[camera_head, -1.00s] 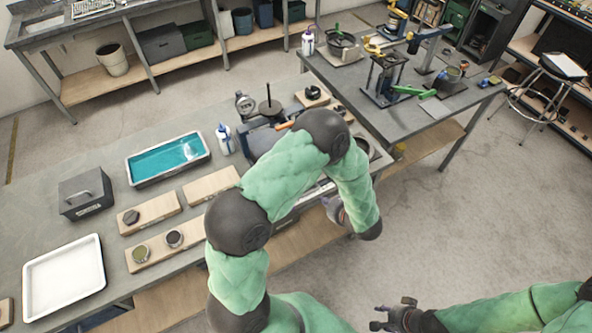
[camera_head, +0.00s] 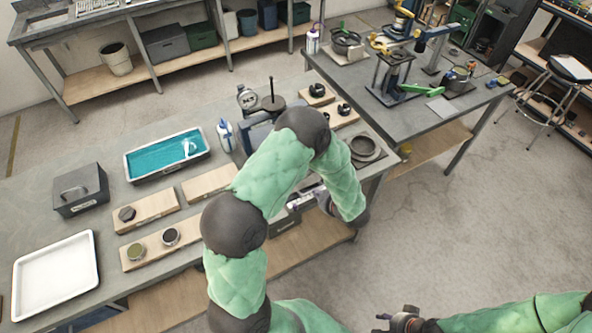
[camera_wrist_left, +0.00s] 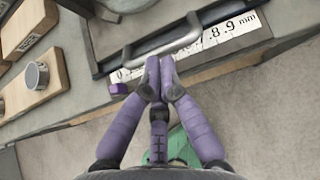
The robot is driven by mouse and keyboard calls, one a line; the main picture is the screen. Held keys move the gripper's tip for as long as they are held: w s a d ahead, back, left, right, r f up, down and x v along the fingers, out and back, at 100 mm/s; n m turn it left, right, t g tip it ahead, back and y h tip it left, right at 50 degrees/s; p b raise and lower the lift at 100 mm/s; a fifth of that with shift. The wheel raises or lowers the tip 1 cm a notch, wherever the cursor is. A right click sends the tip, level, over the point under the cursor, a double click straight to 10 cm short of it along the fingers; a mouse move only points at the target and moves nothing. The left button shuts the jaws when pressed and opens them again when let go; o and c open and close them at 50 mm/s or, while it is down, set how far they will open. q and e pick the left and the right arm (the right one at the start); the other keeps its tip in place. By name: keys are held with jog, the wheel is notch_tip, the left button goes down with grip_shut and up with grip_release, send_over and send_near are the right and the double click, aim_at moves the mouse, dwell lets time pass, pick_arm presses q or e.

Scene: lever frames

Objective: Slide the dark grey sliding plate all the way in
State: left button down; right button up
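In the left wrist view, a grey bar handle (camera_wrist_left: 163,46) stands at the front of the dark grey sliding plate (camera_wrist_left: 140,24). A white scale (camera_wrist_left: 228,30) with numbers and "mm" runs along the front, with a small purple block (camera_wrist_left: 119,89) near its low end. My left gripper (camera_wrist_left: 160,64) has its purple fingertips together at the handle's near side; whether they touch it I cannot tell. In the head view my left gripper (camera_head: 325,201) is at the bench's front edge, and my arm hides most of the plate. My right gripper (camera_head: 392,320) is at the bottom edge, partly cut off.
On the bench are a blue-filled tray (camera_head: 166,157), a white tray (camera_head: 55,277), a dark box (camera_head: 80,190), a squeeze bottle (camera_head: 226,135) and wooden boards (camera_head: 147,211). A second table (camera_head: 433,115) with tools stands behind right. The floor in front is clear.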

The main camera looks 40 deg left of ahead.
pick_arm(q)
jog(key=shift+w+a+b, duration=0.8)
jog(key=shift+w+a, duration=0.4)
jog(key=shift+a, duration=1.65)
jog(key=shift+w+a+b, duration=0.85)
jog(key=shift+w+a, duration=0.3)
jog(key=shift+a, duration=1.75)
jog(key=shift+w+a+b, duration=0.8)
jog(key=shift+w+a, duration=0.4)
jog(key=shift+a, duration=1.65)
jog(key=shift+s+d+r+p, duration=0.2)
jog(key=shift+s+d+r, duration=0.25)
jog(key=shift+d, duration=0.5)
jog(key=shift+s+d+r+p, duration=0.3)
jog(key=shift+d+r, duration=0.25)
jog(key=shift+d, duration=0.45)
jog(key=shift+s+d+r+p, duration=0.15)
jog(key=shift+s+d+r, duration=0.35)
jog(key=shift+d, duration=0.45)
jog(key=shift+f, duration=0.1)
